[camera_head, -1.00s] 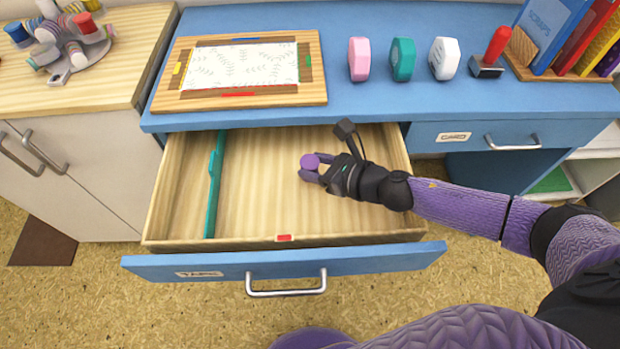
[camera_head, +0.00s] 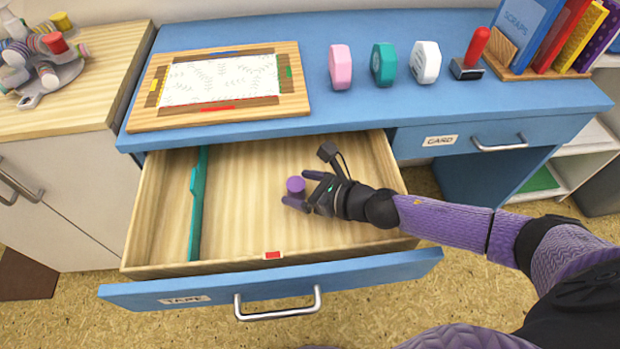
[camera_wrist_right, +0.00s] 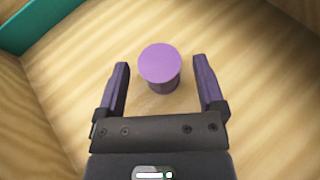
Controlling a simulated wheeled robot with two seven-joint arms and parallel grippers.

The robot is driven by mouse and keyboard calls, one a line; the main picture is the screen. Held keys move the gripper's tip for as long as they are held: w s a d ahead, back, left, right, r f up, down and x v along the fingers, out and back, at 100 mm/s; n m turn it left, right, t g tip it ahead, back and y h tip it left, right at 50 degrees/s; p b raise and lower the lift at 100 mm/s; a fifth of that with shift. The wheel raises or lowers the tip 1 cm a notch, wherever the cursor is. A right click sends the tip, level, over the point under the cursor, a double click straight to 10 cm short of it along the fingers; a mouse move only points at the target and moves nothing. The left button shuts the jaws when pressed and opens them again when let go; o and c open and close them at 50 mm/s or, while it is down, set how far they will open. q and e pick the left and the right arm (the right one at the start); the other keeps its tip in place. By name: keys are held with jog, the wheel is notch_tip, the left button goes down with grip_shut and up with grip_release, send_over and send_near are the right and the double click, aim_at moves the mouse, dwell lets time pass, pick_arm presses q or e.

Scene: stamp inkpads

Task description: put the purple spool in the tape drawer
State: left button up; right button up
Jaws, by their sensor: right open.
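The purple spool (camera_head: 296,186) is a short round cylinder. It stands upright on the floor of the open tape drawer (camera_head: 245,222), to the right of a teal divider (camera_head: 198,205). The drawer front carries a TAPE label. My right gripper (camera_head: 303,190) is inside the drawer, open. In the right wrist view the spool (camera_wrist_right: 160,66) sits at the far end of the gap between the two fingers (camera_wrist_right: 163,90), with space on both sides of it. My left gripper is not in view.
A wooden frame board (camera_head: 220,86) lies on the blue desk, with pink, teal and white blocks (camera_head: 424,62), a red-handled stamp (camera_head: 474,55) and books (camera_head: 560,35) to the right. A rack of spools (camera_head: 40,55) stands on the left cabinet. The drawer is mostly bare around the spool.

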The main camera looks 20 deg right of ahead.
jog(key=p+v, duration=0.2)
jog(key=v, duration=0.8)
jog(key=shift+s+d+r, duration=0.15)
jog(key=shift+s+r, duration=0.05)
jog(key=shift+r, duration=0.1)
jog(key=shift+s+d+r, duration=0.25)
jog(key=shift+s+d, duration=0.2)
jog(key=shift+s, duration=0.05)
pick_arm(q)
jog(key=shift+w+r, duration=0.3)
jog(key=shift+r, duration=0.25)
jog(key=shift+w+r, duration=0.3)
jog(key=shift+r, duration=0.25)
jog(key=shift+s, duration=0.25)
